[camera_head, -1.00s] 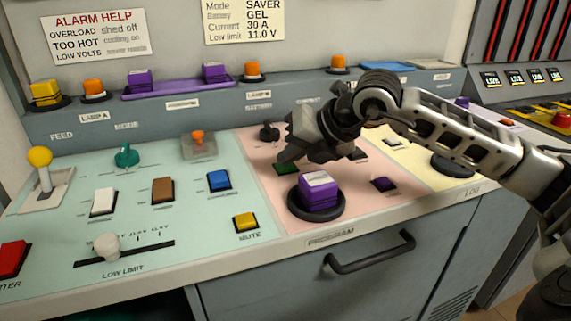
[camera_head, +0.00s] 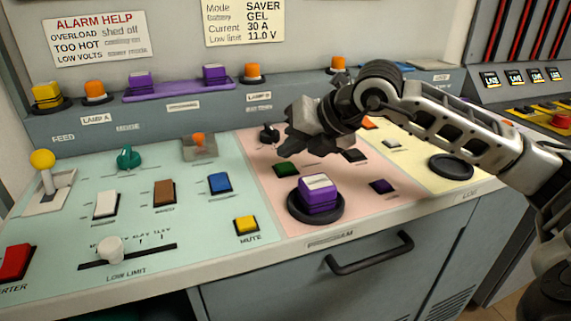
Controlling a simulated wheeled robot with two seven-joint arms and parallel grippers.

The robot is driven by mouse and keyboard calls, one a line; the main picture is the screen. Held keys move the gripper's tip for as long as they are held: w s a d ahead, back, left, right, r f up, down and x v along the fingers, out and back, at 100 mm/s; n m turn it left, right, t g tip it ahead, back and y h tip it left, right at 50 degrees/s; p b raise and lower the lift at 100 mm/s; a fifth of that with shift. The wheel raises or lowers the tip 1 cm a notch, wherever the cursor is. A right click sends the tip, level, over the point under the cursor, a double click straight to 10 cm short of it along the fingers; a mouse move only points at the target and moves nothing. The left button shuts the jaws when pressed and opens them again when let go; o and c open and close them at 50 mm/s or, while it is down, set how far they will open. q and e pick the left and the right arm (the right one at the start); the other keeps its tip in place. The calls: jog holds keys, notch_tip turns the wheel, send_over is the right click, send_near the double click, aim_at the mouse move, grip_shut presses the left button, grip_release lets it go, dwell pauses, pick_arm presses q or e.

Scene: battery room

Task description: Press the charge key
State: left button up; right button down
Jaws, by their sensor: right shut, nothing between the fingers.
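My right gripper (camera_head: 300,141) is shut and empty, held above the pink panel (camera_head: 270,206). A green key (camera_head: 287,169) lies just below its fingertips, with a visible gap between them. A dark key (camera_head: 354,155) is to the right of the gripper, and a dark purple key (camera_head: 382,187) is nearer the front. A large purple block key (camera_head: 320,192) sits on a round black base in front of the green key. I cannot read which key is marked charge. My left gripper is not in view.
A black knob (camera_head: 269,133) stands just left of the gripper. The green panel at left carries a white-knobbed slider (camera_head: 110,249), rocker keys and a yellow-balled lever (camera_head: 43,160). A drawer handle (camera_head: 369,254) juts out below the front edge.

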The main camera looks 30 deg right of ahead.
aim_at(290, 168)
jog(key=shift+r+p, duration=1.6)
jog(key=shift+r, duration=0.8)
